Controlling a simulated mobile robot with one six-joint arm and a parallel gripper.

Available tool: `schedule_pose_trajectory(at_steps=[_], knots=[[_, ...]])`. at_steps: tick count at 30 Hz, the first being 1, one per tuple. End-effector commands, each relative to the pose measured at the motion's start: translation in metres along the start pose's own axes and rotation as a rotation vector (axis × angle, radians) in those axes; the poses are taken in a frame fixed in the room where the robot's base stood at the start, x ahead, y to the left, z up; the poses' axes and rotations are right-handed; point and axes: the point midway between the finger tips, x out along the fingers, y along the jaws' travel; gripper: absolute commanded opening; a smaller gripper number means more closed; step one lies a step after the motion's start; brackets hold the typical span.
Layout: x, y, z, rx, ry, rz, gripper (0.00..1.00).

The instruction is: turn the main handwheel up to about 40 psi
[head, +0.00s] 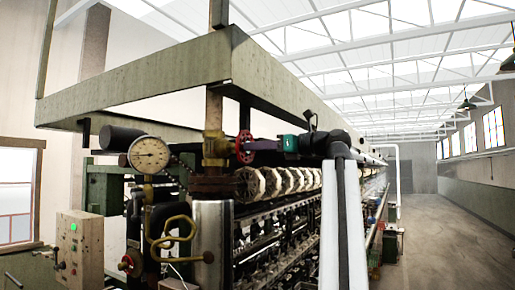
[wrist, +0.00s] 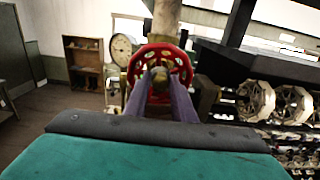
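The red main handwheel (head: 245,147) sits on a brass valve (head: 216,148) on a vertical pipe. In the wrist view the handwheel (wrist: 182,62) faces me, with its hub between my fingertips. My gripper (head: 254,146) reaches it from the right; its two purple fingers also show in the wrist view (wrist: 160,78), a little apart, one on each side of the hub. I cannot tell whether they press on it. The round pressure gauge (head: 149,154) is left of the valve. Its needle points roughly left; the figures are too small to read. The gauge (wrist: 122,49) is partly seen in the wrist view.
A control box (head: 80,248) with a green light stands at lower left. Below the valve are a curved brass pipe (head: 172,232) and a smaller red wheel (head: 127,263). A long machine with several pale reels (head: 275,181) runs behind my arm. The floor (head: 415,240) at right is open.

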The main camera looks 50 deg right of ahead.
Motion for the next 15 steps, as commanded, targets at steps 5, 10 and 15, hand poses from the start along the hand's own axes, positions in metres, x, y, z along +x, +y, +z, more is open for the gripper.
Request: schedule_pose_trajectory(at_steps=[5, 10, 15], knots=[[-0.0001, 0.0000, 0.0000, -0.003, 0.000, 0.000, 0.01], [0.0000, -0.0002, -0.0010, -0.058, 0.000, 0.000, 0.01], [0.0000, -0.0002, -0.0012, -0.174, -0.001, 0.000, 0.01]])
